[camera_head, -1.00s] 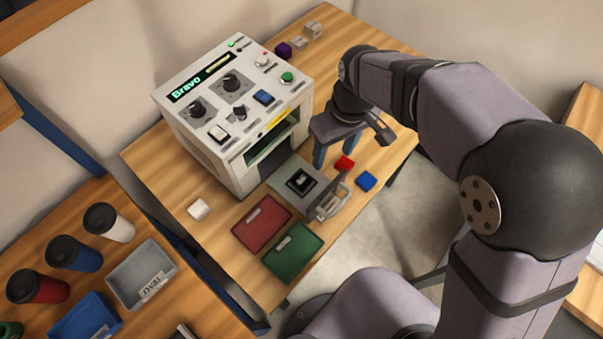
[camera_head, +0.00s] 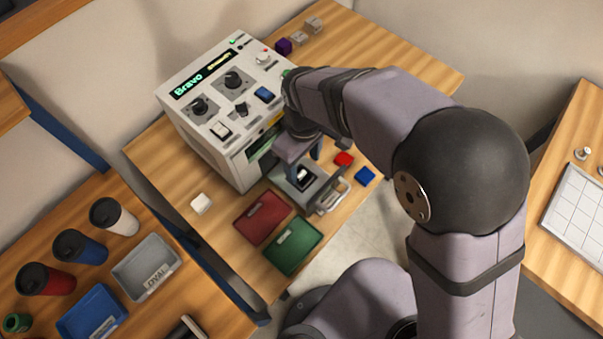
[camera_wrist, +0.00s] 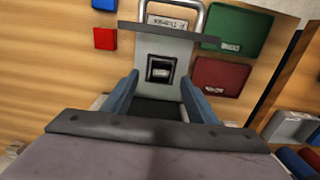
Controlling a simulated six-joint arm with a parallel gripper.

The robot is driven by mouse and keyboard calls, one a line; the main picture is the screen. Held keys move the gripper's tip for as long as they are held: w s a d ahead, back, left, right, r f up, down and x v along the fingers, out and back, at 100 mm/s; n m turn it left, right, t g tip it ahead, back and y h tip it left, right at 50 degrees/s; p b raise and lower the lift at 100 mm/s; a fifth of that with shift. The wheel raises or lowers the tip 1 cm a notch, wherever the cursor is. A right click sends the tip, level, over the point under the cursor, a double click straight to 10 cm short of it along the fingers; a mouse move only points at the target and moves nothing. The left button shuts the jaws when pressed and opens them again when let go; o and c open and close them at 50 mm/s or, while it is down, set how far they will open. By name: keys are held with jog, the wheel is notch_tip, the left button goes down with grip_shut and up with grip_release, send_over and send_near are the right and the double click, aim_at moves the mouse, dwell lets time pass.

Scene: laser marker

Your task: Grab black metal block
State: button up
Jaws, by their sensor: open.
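In the head view the block (camera_head: 303,174) is partly hidden by my gripper. My gripper (camera_head: 301,165) is open and empty over the plate, just in front of the machine. In the wrist view the two blue fingers of my gripper (camera_wrist: 160,78) stand apart, either side of the block's line, with the block a little past their tips. I cannot tell the exact height gap.
The white marker machine (camera_head: 225,105) stands close behind my gripper. The plate has an upright front edge and handle (camera_head: 333,196). Red tray (camera_head: 262,217), green tray (camera_head: 293,245), red block (camera_head: 344,159), blue block (camera_head: 365,176) and white block (camera_head: 201,203) lie nearby.

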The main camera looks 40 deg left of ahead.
aim_at(304, 177)
jog(key=shift+s+d+f+p, duration=0.15)
jog(key=shift+f+p, duration=0.25)
jog(key=shift+f, duration=0.8)
jog(key=shift+w+d+f+p, duration=0.1)
jog(key=shift+f+p, duration=0.25)
jog(key=shift+f, duration=0.85)
jog(key=c, duration=1.2)
